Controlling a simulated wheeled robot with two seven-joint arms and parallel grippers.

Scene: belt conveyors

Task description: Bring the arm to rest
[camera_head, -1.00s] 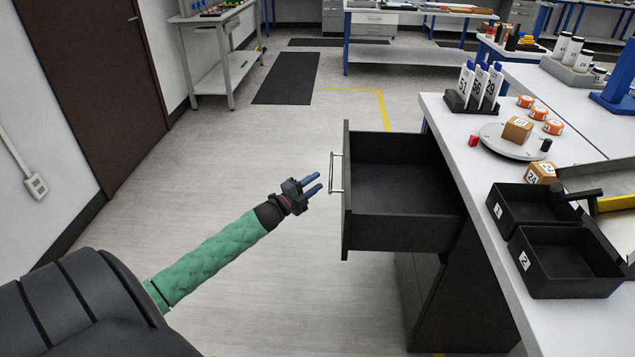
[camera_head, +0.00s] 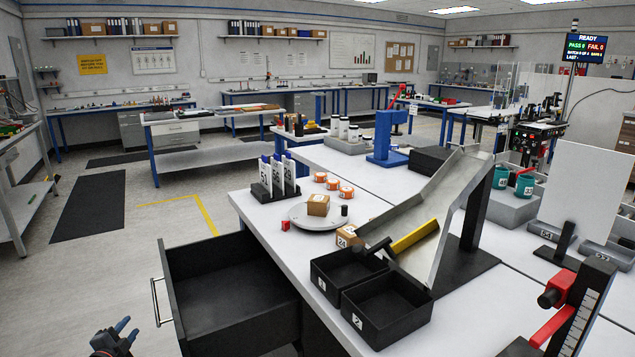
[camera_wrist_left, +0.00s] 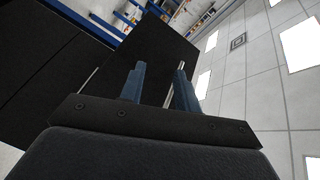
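My left gripper (camera_head: 125,334) shows at the bottom left of the head view, in front of the open drawer's handle and apart from it. Its two blue fingers are spread with nothing between them. The left wrist view also shows the open fingers (camera_wrist_left: 160,88), with the dark drawer front (camera_wrist_left: 150,50) beyond them. The black drawer (camera_head: 222,290) is pulled out from the bench, and its inside looks empty. Its metal handle (camera_head: 157,302) is on the left face. Most of my left arm is out of the head view. My right gripper is not in view.
The white bench (camera_head: 262,215) holds numbered black bins (camera_head: 388,312), a round grey plate (camera_head: 322,222) with a box, a sloped metal chute (camera_head: 432,215) and a red-handled device (camera_head: 570,310). The floor left of the drawer is clear.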

